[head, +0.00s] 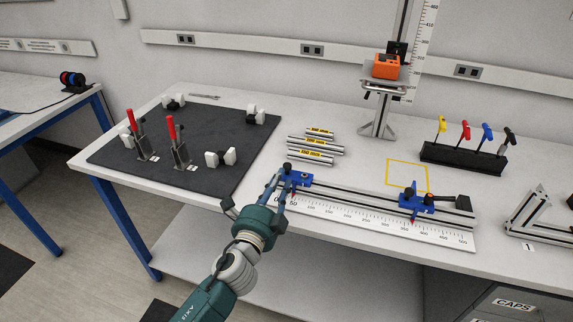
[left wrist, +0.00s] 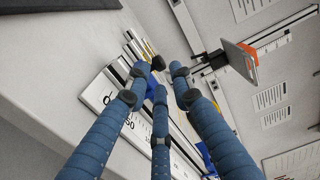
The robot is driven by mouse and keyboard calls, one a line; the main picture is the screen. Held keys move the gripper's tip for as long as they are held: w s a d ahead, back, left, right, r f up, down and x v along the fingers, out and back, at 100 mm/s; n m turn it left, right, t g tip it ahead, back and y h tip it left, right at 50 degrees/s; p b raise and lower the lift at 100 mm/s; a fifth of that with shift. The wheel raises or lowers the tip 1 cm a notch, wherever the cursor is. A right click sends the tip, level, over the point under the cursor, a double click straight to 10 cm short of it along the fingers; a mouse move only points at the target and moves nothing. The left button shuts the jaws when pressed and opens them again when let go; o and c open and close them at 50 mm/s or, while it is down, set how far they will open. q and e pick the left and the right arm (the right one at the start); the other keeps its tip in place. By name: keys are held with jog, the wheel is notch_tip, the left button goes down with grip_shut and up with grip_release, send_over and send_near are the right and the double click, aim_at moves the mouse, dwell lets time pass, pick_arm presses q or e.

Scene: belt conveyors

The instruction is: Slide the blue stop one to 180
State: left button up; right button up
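A blue stop (head: 298,178) with a black knob sits near the low end of the rail (head: 345,190), above the printed scale (head: 370,222). A second blue stop (head: 415,202), with a red pointer, sits farther right, roughly at 350 to 370. My left gripper (head: 262,192) is at the rail's left end, its spread fingers beside and partly over the first stop. In the left wrist view, parts of blue (left wrist: 152,88) show among the dark fingertips (left wrist: 155,75); I cannot tell whether they touch. The gripper looks open. My right gripper is out of view.
Behind the rail lie several metal bars with yellow labels (head: 313,144) and a yellow outlined square (head: 407,177). A dark mat (head: 200,140) with red-handled clamps is at left. A black rack (head: 462,158) of coloured-handled tools and a height stand (head: 380,115) are behind.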

aim_at(287, 165)
pick_arm(q)
jog(key=x, duration=0.4)
jog(key=shift+f, duration=0.15)
jog(key=shift+x, duration=1.2)
jog(key=shift+w+d, duration=0.1)
jog(key=shift+w, duration=0.2)
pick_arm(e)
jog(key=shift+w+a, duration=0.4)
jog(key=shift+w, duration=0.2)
pick_arm(q)
grip_shut()
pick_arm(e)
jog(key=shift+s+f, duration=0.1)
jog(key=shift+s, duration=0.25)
